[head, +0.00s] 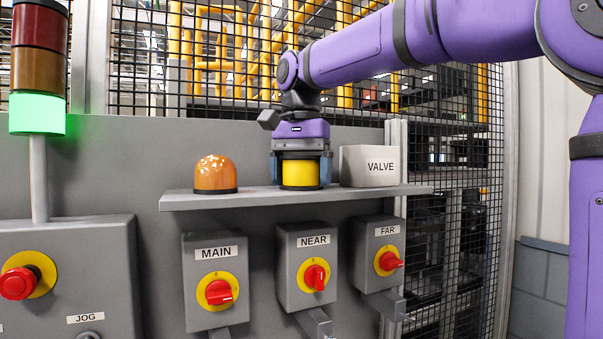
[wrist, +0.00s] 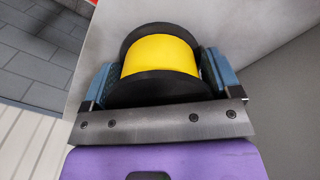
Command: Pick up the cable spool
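The cable spool (head: 300,174) is a yellow cylinder with black flanges, standing upright on the grey shelf (head: 250,199). My gripper (head: 301,172) points down over it, with one blue-grey finger on each side. In the wrist view the spool (wrist: 160,62) sits between the two fingers of my gripper (wrist: 158,78). The fingers appear to press against the flange edges on both sides, with no clear gap. The spool's base seems to touch the shelf.
An orange beacon dome (head: 216,174) stands left of the spool on the shelf. Switch boxes marked MAIN (head: 215,282), NEAR (head: 310,268) and FAR (head: 380,254) are below. Mesh fencing (head: 150,60) rises behind.

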